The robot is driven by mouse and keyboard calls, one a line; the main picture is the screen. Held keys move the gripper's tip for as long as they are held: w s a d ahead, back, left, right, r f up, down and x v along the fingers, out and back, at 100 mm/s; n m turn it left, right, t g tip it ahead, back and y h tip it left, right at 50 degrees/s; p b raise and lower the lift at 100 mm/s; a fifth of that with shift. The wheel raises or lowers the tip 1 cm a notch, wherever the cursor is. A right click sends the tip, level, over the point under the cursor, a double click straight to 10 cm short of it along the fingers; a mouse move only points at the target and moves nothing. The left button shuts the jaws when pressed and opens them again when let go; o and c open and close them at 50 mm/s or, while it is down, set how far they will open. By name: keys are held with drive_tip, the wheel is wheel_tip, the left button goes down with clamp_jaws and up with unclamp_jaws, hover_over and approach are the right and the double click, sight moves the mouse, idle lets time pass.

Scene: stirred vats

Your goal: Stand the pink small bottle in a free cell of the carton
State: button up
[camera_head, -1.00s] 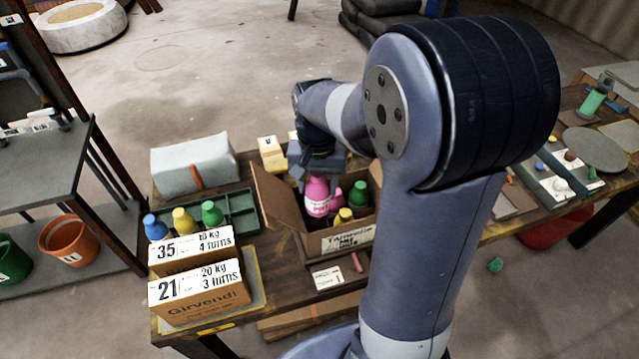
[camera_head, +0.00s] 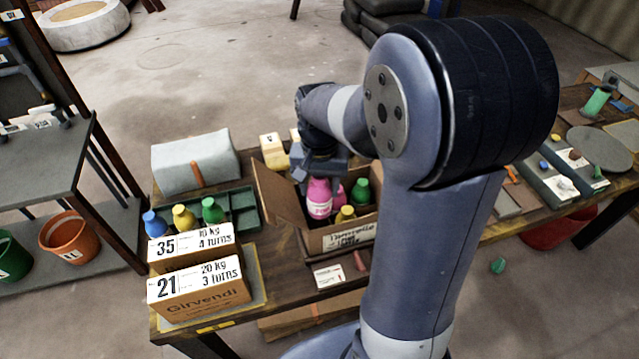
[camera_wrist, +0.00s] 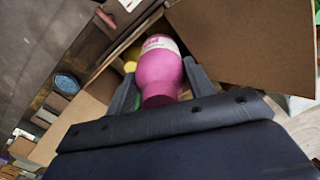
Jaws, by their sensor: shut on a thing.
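The pink small bottle (camera_head: 319,198) is in my gripper (camera_head: 318,175), over the open carton (camera_head: 345,238). In the wrist view the pink bottle (camera_wrist: 161,72) sits between the two fingers of my gripper (camera_wrist: 158,82), with its white label away from the palm. My gripper is shut on it. The bottle looks upright in the head view. Its base is hidden behind the carton wall, so I cannot tell whether it touches the carton floor. A yellow bottle (camera_head: 345,214), a green bottle (camera_head: 361,190) and another pink bottle (camera_head: 339,193) stand in the carton.
A green tray (camera_head: 243,208) with blue, yellow and green bottles is left of the carton. Two labelled boxes (camera_head: 205,290) stand at the table's front left. A grey case (camera_head: 195,163) is behind the tray. Carton flaps (camera_head: 278,197) stand open around the carton.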

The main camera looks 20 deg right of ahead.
drive_tip(key=shift+f, duration=0.15)
drive_tip(key=shift+f+b, duration=1.05)
drive_tip(key=shift+f, duration=0.2)
drive_tip(key=shift+f, duration=0.2)
drive_tip(key=shift+f+b, duration=0.65)
drive_tip(key=shift+f, duration=0.1)
drive_tip(key=shift+f, duration=0.1)
drive_tip(key=shift+f+b, duration=0.55)
drive_tip(key=shift+f, duration=0.2)
drive_tip(key=o, duration=1.2)
